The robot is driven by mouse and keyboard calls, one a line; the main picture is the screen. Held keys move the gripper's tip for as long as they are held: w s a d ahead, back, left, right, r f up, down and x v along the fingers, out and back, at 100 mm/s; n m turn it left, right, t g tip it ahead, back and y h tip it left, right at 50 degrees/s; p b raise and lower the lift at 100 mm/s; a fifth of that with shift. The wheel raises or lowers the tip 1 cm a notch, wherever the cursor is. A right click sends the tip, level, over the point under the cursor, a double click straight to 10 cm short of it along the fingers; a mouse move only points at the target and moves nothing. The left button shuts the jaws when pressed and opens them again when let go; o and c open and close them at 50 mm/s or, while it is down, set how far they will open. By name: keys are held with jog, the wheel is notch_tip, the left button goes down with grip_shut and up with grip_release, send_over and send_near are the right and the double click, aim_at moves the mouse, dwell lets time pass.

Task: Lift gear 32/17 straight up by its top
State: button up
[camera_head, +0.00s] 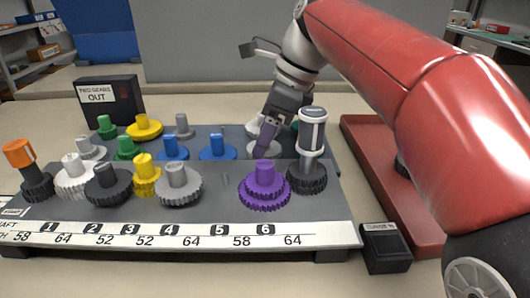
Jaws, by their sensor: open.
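No gear carries a readable 32/17 label, so I cannot tell which gear it is. My gripper (267,143) points down over the rear right of the grey board (215,208). It is open; its fingers overlap a pale grey-white gear (258,148), partly hidden behind them. I cannot tell whether they touch it. Another pale gear (254,125) shows just behind, also partly covered. In the front row stand a purple gear (264,191), a grey gear (178,186), a yellow gear (146,180), a dark grey gear (108,188) and a white gear (74,180).
An orange-topped post (19,154) is far left. A black box (108,103) stands behind, a red tray (375,160) right, a small black box (385,250) front right.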

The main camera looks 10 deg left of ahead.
jog(key=shift+a+f, duration=0.3)
jog(key=shift+f, duration=0.3)
jog(key=c, duration=0.6)
